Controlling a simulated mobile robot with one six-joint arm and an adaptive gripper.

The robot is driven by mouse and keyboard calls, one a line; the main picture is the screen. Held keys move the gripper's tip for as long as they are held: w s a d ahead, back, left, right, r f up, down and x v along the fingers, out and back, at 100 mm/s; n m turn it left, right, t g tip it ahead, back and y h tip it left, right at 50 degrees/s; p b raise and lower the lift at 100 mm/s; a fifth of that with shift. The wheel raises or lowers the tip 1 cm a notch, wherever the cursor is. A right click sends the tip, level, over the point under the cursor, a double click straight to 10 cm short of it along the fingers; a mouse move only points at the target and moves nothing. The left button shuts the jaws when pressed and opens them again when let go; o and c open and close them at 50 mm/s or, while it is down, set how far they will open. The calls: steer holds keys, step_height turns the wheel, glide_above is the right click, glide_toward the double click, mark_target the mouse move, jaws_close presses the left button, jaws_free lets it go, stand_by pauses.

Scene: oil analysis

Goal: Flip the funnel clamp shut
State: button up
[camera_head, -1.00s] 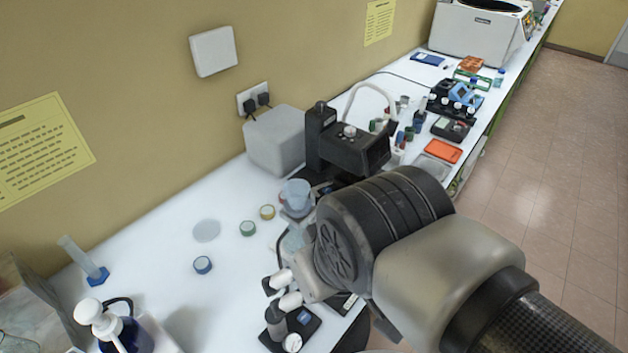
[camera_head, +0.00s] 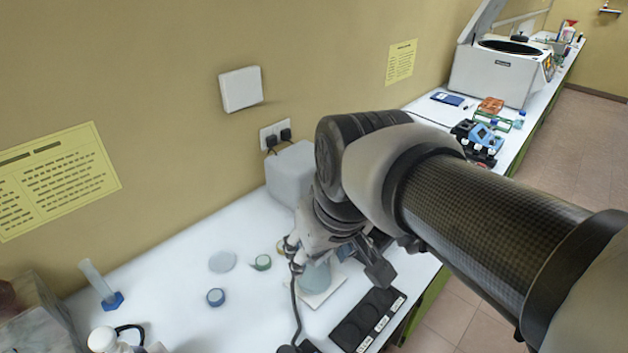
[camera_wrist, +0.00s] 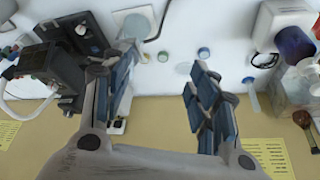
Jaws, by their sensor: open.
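My gripper (camera_head: 335,262) reaches down over the bench in the head view, and its two blue-padded fingers stand apart and empty in the wrist view (camera_wrist: 162,62). A pale blue-grey round vessel (camera_head: 316,279) stands below the gripper on a white square base (camera_head: 328,291), partly covered by the fingers. The same rounded top and base (camera_wrist: 149,14) seem to show near the upper edge of the wrist view, beyond the left finger. I cannot make out the funnel clamp or its position, and the arm covers part of this area.
A black labelled tray (camera_head: 365,320) lies right of the vessel near the front edge. Blue (camera_head: 216,297) and green (camera_head: 262,263) round caps and a pale disc (camera_head: 223,262) lie to the left. A black instrument (camera_wrist: 50,75) stands at left in the wrist view. Bare bench lies between these.

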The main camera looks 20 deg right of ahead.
steer(key=w+d, duration=0.1)
steer(key=w, duration=0.1)
steer(key=w+d, duration=0.1)
steer(key=w, duration=0.2)
steer(key=w+d+r, duration=0.1)
steer(key=w+d, duration=0.1)
steer(key=w, duration=0.1)
steer(key=shift+w+p, duration=0.2)
steer(key=shift+p, duration=0.1)
steer(key=c, duration=0.4)
steer(key=w+d, duration=0.1)
steer(key=w, duration=0.1)
steer(key=w+d, duration=0.2)
steer(key=w, duration=0.1)
steer(key=w+d+f, duration=0.1)
steer(key=w, duration=0.1)
steer(key=shift+w+d+p, duration=0.15)
steer(key=shift+d+p, duration=0.2)
steer(key=shift+d, duration=0.05)
steer(key=c, duration=0.4)
steer(key=shift+m, duration=0.5)
steer(key=w+d+f, duration=0.2)
steer(key=w+d, duration=0.1)
steer(key=w+d+f, duration=0.2)
steer(key=w+d, duration=0.1)
steer(key=d, duration=0.1)
steer(key=w+d+f+p, duration=0.1)
steer(key=w+d+f, duration=0.2)
steer(key=w+d, duration=0.1)
jaws_close()
